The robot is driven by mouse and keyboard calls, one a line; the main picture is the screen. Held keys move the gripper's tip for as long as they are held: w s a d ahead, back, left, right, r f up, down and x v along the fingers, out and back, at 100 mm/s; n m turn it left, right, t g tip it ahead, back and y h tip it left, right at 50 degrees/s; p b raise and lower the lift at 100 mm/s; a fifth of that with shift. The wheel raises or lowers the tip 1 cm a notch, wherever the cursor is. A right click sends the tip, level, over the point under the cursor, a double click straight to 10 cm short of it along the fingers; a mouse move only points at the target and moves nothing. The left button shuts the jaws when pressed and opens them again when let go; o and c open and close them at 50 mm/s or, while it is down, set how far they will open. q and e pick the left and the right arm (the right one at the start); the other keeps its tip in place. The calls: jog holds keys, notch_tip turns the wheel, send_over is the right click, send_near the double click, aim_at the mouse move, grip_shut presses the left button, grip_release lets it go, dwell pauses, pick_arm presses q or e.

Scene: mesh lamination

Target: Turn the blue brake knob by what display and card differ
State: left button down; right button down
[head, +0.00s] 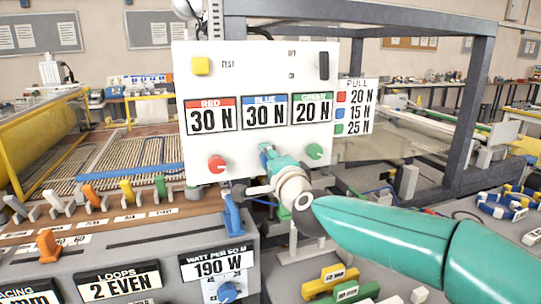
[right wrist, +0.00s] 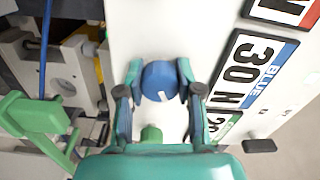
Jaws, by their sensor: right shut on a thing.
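The white panel (head: 258,80) carries displays reading red 30 N, blue 30 N (head: 265,111) and green 20 N. The card (head: 355,106) headed PULL reads red 20 N, blue 15 N and green 25 N. The blue brake knob (right wrist: 159,82) sits on the panel between my right gripper's fingers, its white mark facing the lower part of the right wrist view. My right gripper (right wrist: 158,84) is shut on it; in the head view the gripper (head: 268,160) covers the knob. My left gripper is not in view.
A red knob (head: 217,164) and a green knob (head: 314,151) sit on either side on the panel. A yellow button (head: 201,66) and a black switch (head: 323,66) are above. A grey console (head: 170,262) with a 190 W label stands in front.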

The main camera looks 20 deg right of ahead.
jog(key=shift+a+f+n+p, duration=0.2)
jog(key=shift+f+n+p, duration=0.15)
jog(key=shift+n, duration=0.95)
jog(key=shift+f, duration=0.15)
jog(key=c, duration=0.7)
grip_release()
jog(key=shift+c, duration=0.2)
jog(key=shift+r, duration=0.25)
jog(key=shift+s+d, duration=0.1)
jog(key=shift+s, duration=0.05)
jog(key=s, duration=1.1)
jog(key=shift+s+d, duration=0.15)
jog(key=shift+s, duration=0.15)
